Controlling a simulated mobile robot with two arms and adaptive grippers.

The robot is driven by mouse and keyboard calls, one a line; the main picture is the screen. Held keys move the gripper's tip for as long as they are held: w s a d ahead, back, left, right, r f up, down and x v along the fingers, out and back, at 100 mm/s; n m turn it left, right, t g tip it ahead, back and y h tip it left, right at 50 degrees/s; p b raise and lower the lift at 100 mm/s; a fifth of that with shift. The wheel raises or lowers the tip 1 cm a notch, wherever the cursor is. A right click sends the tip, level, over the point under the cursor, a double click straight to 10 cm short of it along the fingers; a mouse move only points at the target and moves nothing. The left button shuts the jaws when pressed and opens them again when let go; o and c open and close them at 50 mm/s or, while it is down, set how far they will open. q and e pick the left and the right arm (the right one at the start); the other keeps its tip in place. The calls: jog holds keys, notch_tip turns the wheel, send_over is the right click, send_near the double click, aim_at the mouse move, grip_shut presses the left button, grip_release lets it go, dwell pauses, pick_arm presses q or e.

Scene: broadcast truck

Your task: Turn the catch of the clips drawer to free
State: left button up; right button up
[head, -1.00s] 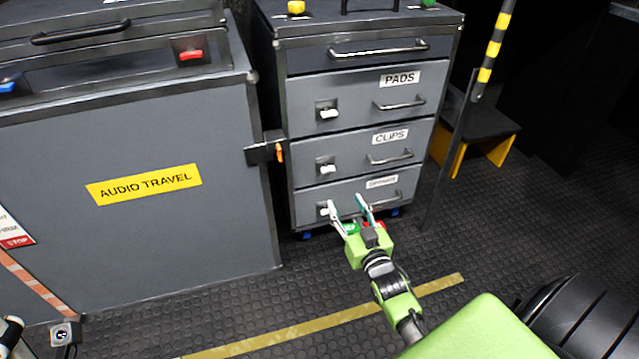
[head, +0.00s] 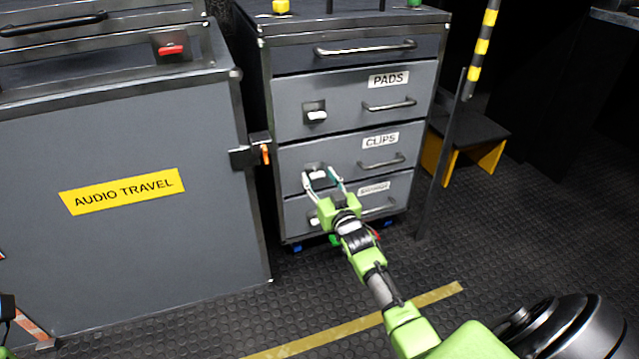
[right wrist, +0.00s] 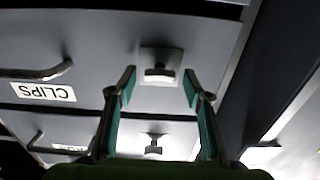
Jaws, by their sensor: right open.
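The clips drawer (head: 350,150) is the middle labelled drawer of a grey cabinet and appears shut. Its catch (head: 318,174), a white lever on a dark plate, is left of the drawer's bar handle. The lever looks roughly crosswise. My right gripper (head: 320,176) is open in front of the catch, one finger on each side. In the right wrist view, which is upside down, the catch (right wrist: 161,74) sits between and beyond the two open fingers (right wrist: 158,88). I cannot tell whether they touch it. My left gripper's fingers are not visible.
The pads drawer (head: 350,98) is above, with its own catch (head: 316,115). Another drawer (head: 295,212) is below, partly hidden by my right arm. The audio travel case (head: 120,240) stands left, with an orange-tabbed latch (head: 264,154) near the cabinet. A striped pole (head: 484,45) stands right.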

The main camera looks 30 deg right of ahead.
jog(key=shift+w, duration=0.15)
jog(key=c, duration=1.1)
